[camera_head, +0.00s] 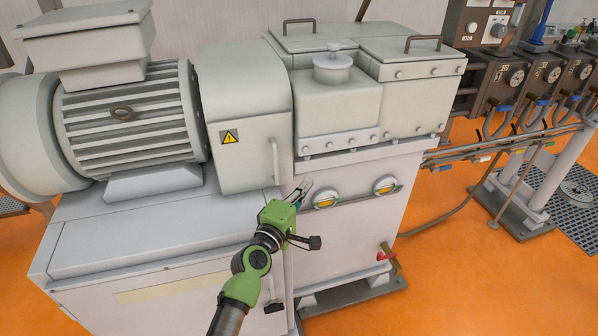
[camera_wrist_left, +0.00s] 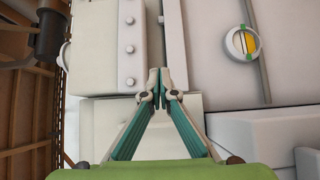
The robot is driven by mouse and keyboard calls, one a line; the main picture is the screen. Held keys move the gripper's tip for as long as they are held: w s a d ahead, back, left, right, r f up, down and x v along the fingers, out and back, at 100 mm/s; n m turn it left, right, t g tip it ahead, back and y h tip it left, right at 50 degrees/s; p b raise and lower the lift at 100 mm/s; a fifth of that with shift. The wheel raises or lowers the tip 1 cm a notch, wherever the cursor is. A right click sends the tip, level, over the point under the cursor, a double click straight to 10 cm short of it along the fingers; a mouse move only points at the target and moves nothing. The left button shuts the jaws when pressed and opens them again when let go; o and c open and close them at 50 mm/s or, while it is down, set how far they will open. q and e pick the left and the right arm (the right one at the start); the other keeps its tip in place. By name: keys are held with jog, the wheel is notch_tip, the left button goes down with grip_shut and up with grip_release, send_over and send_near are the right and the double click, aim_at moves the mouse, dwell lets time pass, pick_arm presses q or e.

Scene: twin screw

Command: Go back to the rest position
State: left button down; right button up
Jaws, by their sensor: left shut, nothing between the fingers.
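My left gripper (camera_head: 303,188) is in front of the grey machine (camera_head: 345,220), just left of a round yellow-and-white gauge (camera_head: 326,199) on its front. In the left wrist view the two fingers of my left gripper (camera_wrist_left: 159,72) meet at their tips, with nothing between them. A bolted flange (camera_wrist_left: 128,50) of the machine lies beyond the fingertips in that view, and a round gauge (camera_wrist_left: 241,43) shows at the upper right. I cannot tell whether the fingertips touch the machine. My right gripper does not show in either view.
A large ribbed motor (camera_head: 130,115) stands at the left, next to a housing with a yellow warning sign (camera_head: 229,137). A second gauge (camera_head: 386,185) and a red-handled valve (camera_head: 386,253) are right of my arm. Pipes (camera_head: 500,140) run at the right. Orange floor (camera_head: 450,270) is open at the lower right.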

pick_arm(q)
jog(key=s+a+f+m+g+y, duration=0.1)
jog(key=s+a+f+m+g, duration=0.15)
jog(key=s+f, duration=0.7)
jog(key=s+a+f+m+g+y+p, duration=0.15)
jog(key=s+a+f, duration=0.3)
jog(key=f, duration=1.05)
jog(key=s+a+f+m+g+y, duration=0.25)
jog(key=s+f, duration=0.55)
jog(key=f, duration=0.5)
jog(key=s+a+f+m+g+y, duration=0.1)
jog(key=s+a+f, duration=0.5)
jog(key=s, duration=0.6)
jog(key=s+a+f+m+g+y, duration=0.1)
jog(key=s+a+f+m+g, duration=0.3)
jog(key=s, duration=0.9)
jog(key=s+a+f+m+g+y, duration=0.1)
jog(key=s+a+f+m+g, duration=0.2)
jog(key=s+a+f, duration=0.4)
jog(key=s+f, duration=0.2)
jog(key=s, duration=0.4)
jog(key=shift+a, duration=0.35)
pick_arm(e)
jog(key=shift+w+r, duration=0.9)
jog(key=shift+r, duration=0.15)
